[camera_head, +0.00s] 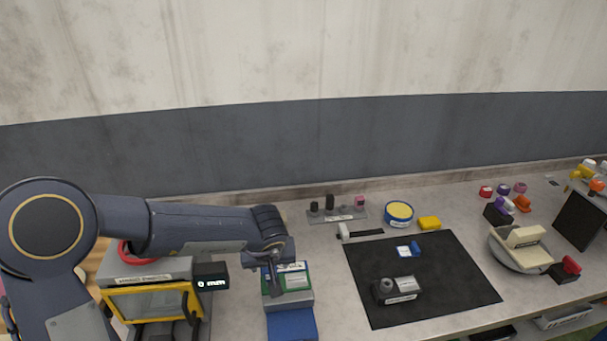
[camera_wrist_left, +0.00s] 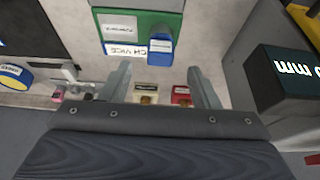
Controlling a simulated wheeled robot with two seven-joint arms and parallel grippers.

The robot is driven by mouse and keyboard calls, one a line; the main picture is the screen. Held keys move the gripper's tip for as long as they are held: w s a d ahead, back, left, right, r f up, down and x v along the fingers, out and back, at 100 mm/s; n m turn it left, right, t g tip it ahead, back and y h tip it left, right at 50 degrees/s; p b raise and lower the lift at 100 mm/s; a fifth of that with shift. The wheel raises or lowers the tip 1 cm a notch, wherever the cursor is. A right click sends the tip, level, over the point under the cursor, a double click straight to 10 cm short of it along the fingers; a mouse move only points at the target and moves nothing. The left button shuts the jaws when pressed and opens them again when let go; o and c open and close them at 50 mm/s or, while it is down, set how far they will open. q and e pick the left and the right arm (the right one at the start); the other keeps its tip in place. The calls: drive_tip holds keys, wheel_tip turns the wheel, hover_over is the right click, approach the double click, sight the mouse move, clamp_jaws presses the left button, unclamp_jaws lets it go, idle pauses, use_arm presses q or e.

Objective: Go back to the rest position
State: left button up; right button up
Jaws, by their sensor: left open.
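My left arm comes in from the left in the head view, and my left gripper (camera_head: 275,272) points down over a green-topped block (camera_head: 298,281) with a blue front part (camera_head: 291,324). In the left wrist view the gripper's two fingers (camera_wrist_left: 160,72) stand wide apart with nothing held between them. Beyond the fingertips are the green block (camera_wrist_left: 148,24), a small blue piece (camera_wrist_left: 160,46) and a white label reading partly "VICE". My right gripper is in neither view.
A yellow-framed machine (camera_head: 150,300) with a "0 mm" display (camera_head: 211,283) stands close beside the arm. A black mat (camera_head: 440,290) holds a grey device (camera_head: 397,289) and a blue piece (camera_head: 408,249). A round cream-topped fixture (camera_head: 522,250) stands further right. A wall closes the back.

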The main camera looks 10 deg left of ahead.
use_arm(q)
drive_tip(key=w+a+r+t+b, duration=0.1)
drive_tip(key=w+a+r+t, duration=0.2)
drive_tip(key=r+t, duration=0.3)
drive_tip(key=s+d+r+m+t+h+b, duration=0.1)
drive_tip(key=s+r+m+t+h+b, duration=0.1)
drive_tip(key=s+r+h, duration=0.65)
drive_tip(key=s+a+f+g+y, duration=0.1)
drive_tip(key=s+f, duration=0.4)
drive_tip(key=s, duration=0.5)
drive_tip(key=s+a+f+g+y+b, duration=0.1)
drive_tip(key=s+f+g, duration=0.4)
drive_tip(key=s, duration=0.5)
drive_tip(key=shift+s+a+f+n+g+y, duration=0.15)
drive_tip(key=shift+a+n+g+y, duration=0.2)
drive_tip(key=shift+a+y, duration=0.65)
